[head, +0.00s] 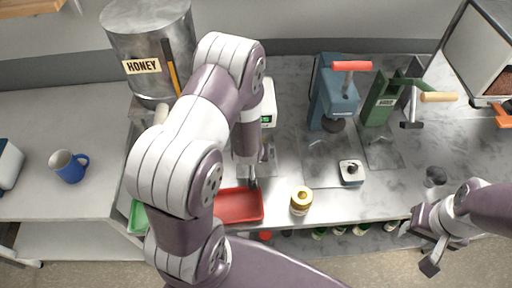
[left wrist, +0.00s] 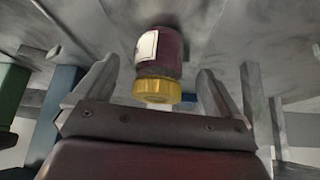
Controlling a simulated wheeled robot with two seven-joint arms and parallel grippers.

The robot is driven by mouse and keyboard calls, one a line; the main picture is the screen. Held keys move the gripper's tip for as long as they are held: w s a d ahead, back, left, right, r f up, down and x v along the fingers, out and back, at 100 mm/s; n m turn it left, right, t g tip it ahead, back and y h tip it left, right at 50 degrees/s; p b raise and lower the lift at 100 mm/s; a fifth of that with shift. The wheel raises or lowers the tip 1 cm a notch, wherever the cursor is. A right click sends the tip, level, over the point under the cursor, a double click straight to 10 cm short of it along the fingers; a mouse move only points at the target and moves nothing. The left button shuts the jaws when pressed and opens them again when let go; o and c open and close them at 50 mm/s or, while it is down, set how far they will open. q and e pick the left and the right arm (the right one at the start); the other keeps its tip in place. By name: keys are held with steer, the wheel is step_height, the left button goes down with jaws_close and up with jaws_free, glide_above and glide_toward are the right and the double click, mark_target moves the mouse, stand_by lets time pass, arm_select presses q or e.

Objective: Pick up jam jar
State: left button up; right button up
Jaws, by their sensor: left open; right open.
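In the left wrist view, the jam jar (left wrist: 160,50) has a dark red body, a pale label and a yellow lid. It shows ahead of my left gripper (left wrist: 160,85), between the two spread fingers, with the lid towards the gripper. The fingers stand apart and do not visibly touch it. In the head view, my left gripper (head: 258,168) is partly hidden by its own arm, above the red tray's far side. My right gripper (head: 424,243) is open and empty at the counter's front right edge.
The red tray (head: 240,206) lies at the front edge. A honey tank (head: 146,48), a blue press (head: 334,95) and a green press (head: 381,98) stand behind. A small pale box (head: 351,173) sits right of the gold-lidded jar. A blue mug (head: 69,166) is at left.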

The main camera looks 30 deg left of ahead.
arm_select(q)
steer(key=shift+x, duration=1.85)
steer(key=shift+r, duration=0.2)
steer(key=c, duration=1.5)
